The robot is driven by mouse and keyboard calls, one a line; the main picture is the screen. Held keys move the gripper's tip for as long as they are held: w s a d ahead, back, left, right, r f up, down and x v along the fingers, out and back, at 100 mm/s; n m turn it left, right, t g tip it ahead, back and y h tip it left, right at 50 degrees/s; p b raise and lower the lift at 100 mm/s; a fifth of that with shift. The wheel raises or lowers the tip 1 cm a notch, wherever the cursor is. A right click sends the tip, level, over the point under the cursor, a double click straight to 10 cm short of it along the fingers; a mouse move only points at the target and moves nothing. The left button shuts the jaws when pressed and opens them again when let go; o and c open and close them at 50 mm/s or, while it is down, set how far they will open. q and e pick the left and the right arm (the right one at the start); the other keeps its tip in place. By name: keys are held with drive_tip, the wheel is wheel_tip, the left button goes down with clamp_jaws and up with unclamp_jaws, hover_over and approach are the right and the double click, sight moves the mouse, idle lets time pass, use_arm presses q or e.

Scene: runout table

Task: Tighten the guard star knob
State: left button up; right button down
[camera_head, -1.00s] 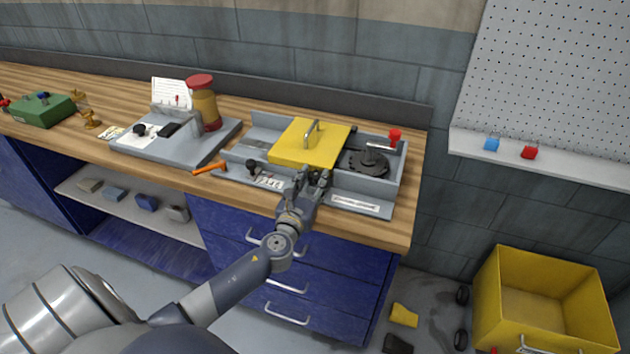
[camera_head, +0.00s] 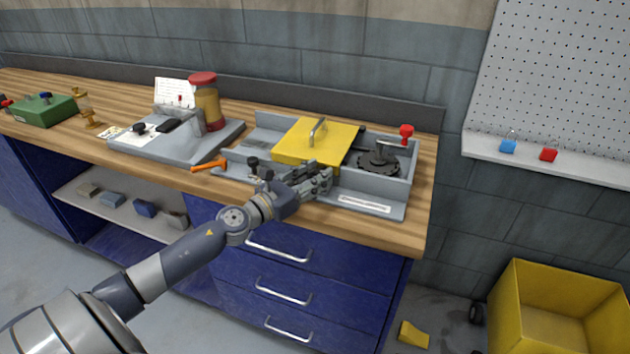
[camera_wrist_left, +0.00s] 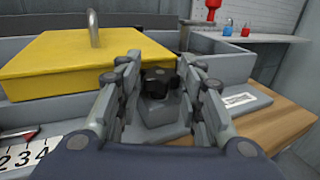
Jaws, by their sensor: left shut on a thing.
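The guard is a yellow cover (camera_head: 308,149) with a metal handle, lying over a grey tray-like machine bed (camera_head: 395,185). The black guard star knob (camera_wrist_left: 158,82) stands on a grey block at the cover's right front corner in the left wrist view. My left gripper (camera_head: 322,174) reaches in from the left at the front of the bed. In the left wrist view its fingers (camera_wrist_left: 160,68) stand either side of the knob and are shut on it. In the head view the fingers hide the knob. My right gripper is not in view.
A dark toothed disc (camera_head: 378,163) and a red knob (camera_head: 406,131) are at the bed's right. A small black knob (camera_head: 253,163) and an orange-handled tool (camera_head: 209,166) are to the left. A red-topped cylinder (camera_head: 206,102) stands behind. A yellow bin (camera_head: 560,310) is on the floor.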

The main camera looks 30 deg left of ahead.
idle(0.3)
use_arm(q)
drive_tip(key=o, duration=1.1)
drive_tip(key=shift+c, duration=0.2)
drive_tip(key=s+a, duration=0.2)
drive_tip(key=s, duration=0.9)
drive_tip(key=shift+s, duration=0.4)
drive_tip(key=shift+a, duration=0.1)
